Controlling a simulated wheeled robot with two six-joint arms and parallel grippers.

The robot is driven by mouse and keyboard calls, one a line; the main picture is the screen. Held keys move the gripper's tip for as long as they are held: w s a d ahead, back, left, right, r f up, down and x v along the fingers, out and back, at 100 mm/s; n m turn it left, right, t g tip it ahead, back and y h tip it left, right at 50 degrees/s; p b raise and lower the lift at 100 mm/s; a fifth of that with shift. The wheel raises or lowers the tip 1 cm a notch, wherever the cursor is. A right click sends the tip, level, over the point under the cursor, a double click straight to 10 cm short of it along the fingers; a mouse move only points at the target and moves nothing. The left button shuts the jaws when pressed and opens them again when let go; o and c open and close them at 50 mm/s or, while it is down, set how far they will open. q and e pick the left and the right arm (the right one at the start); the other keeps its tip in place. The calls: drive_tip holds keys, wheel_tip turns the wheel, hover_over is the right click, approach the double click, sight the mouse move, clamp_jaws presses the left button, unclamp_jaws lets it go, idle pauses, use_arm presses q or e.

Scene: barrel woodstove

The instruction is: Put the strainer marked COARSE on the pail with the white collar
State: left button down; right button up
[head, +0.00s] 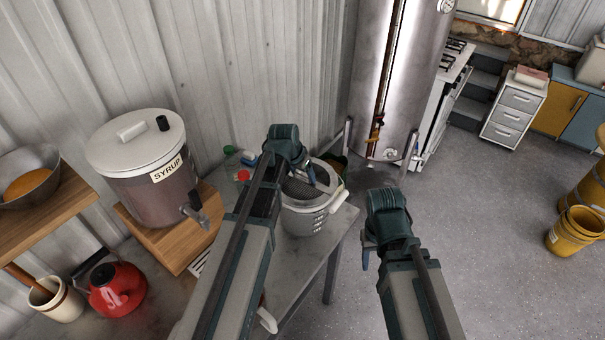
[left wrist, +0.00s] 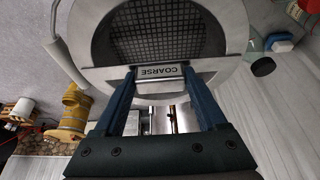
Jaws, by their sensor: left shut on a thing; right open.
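The strainer (head: 300,188) has a dark mesh and a wide grey rim. Its tag reads COARSE in the left wrist view (left wrist: 160,72). My left gripper (head: 311,176) is shut on the strainer at the tag, one blue finger on each side. The strainer is over the mouth of a pale pail (head: 308,220) with dark marks on its side, on the grey table. The pail's collar looks whitish, partly hidden by my arm and the strainer. I cannot tell whether the strainer rests on it. My right gripper (head: 368,258) is open and empty, right of the table.
A SYRUP dispenser (head: 140,160) stands on a wooden box to the left, near a red kettle (head: 116,288). Small items, one with a red top (head: 243,176), lie behind my left arm. A tall steel tank (head: 400,80) stands behind.

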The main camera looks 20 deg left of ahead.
use_arm(q)
drive_tip(key=shift+f+b, duration=0.6)
idle(0.3)
idle(0.4)
unclamp_jaws()
drive_tip(key=shift+p+v, duration=3.3)
drive_tip(key=shift+v, duration=0.25)
